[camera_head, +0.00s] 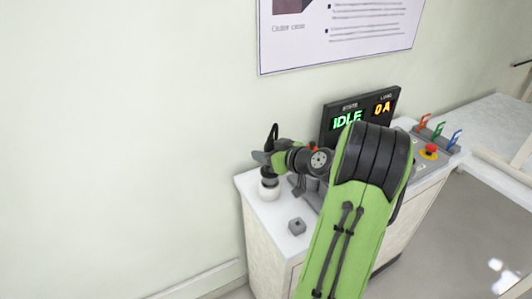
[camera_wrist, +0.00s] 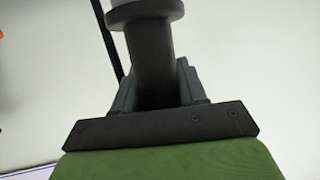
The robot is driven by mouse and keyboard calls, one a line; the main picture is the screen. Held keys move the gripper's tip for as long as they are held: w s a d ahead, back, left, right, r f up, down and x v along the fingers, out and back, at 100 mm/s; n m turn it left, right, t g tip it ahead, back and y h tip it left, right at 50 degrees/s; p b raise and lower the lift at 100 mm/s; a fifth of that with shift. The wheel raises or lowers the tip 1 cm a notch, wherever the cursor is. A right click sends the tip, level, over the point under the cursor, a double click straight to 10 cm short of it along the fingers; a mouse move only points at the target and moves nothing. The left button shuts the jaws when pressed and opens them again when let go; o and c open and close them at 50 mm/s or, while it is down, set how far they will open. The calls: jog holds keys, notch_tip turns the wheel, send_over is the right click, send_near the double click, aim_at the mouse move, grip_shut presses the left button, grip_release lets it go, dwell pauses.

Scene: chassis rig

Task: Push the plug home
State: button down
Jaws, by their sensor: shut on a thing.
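My gripper (camera_head: 265,160) is at the left end of the counter, above a white round fitting (camera_head: 269,192) with a dark top. In the wrist view, it is shut on a dark cylindrical plug (camera_wrist: 154,60), which has a wide collar at its far end. Part of something white shows beyond the collar. A black cable (camera_head: 273,132) loops up above my gripper in the head view, and a black strand also passes behind the plug in the wrist view. Whether the plug touches or sits in the white fitting, and how deep, I cannot tell.
A display (camera_head: 347,120) reads IDLE and 0 A. A red button (camera_head: 430,151) and coloured hooks (camera_head: 438,130) are at the right. The wall is close behind.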

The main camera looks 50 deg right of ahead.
jog(key=shift+f+b, duration=2.1)
jog(key=shift+b, duration=0.15)
jog(key=c, duration=0.5)
grip_release()
jog(key=shift+c, duration=0.2)
jog(key=p+v, duration=0.2)
jog(key=v, duration=1.3)
jog(key=shift+s, duration=0.35)
jog(key=shift+r, duration=0.15)
